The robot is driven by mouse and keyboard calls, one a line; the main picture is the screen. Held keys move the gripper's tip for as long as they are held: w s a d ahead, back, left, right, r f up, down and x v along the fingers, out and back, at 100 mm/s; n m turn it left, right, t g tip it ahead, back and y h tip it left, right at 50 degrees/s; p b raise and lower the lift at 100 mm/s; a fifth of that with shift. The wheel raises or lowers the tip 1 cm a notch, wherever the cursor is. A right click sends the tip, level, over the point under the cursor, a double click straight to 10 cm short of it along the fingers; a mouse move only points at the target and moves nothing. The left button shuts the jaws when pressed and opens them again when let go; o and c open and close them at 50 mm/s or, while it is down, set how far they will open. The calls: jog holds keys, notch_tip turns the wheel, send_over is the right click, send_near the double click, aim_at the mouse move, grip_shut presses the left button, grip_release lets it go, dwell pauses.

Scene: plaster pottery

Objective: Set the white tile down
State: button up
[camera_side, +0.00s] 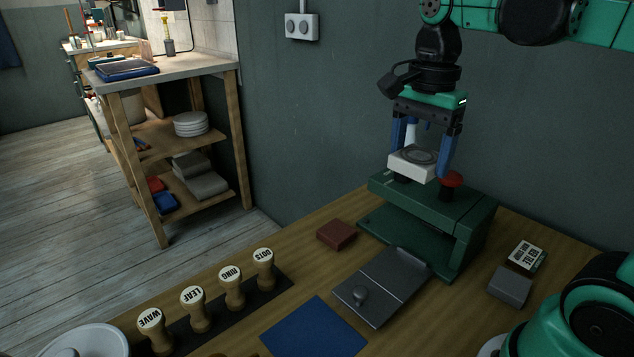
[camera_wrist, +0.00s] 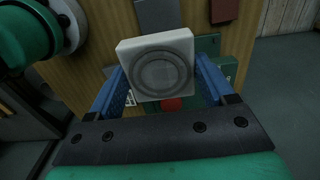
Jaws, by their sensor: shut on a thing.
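The white tile (camera_side: 412,165) has a round ring pattern on its upper face. My gripper (camera_side: 425,165) is shut on it, with a blue finger at each side. The tile is held roughly level over the top of the green press (camera_side: 434,205); I cannot tell whether it touches anything there. In the wrist view the tile (camera_wrist: 158,64) sits between the blue fingers (camera_wrist: 165,85), with its ring pattern facing the camera.
A red knob (camera_side: 451,180) stands on the press close to the tile. A grey plate with a knob (camera_side: 383,287), a brown block (camera_side: 337,235), a blue mat (camera_side: 314,330), several labelled stamps (camera_side: 232,287) and a grey block (camera_side: 510,287) lie on the wooden table.

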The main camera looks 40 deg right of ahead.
jog(key=w+a, duration=0.2)
jog(key=a, duration=0.7)
send_over(313, 340)
jog(key=f, duration=0.2)
notch_tip(313, 340, down, 14)
jog(key=shift+f, duration=2.6)
jog(key=shift+f, duration=0.15)
jog(key=o, duration=1.4)
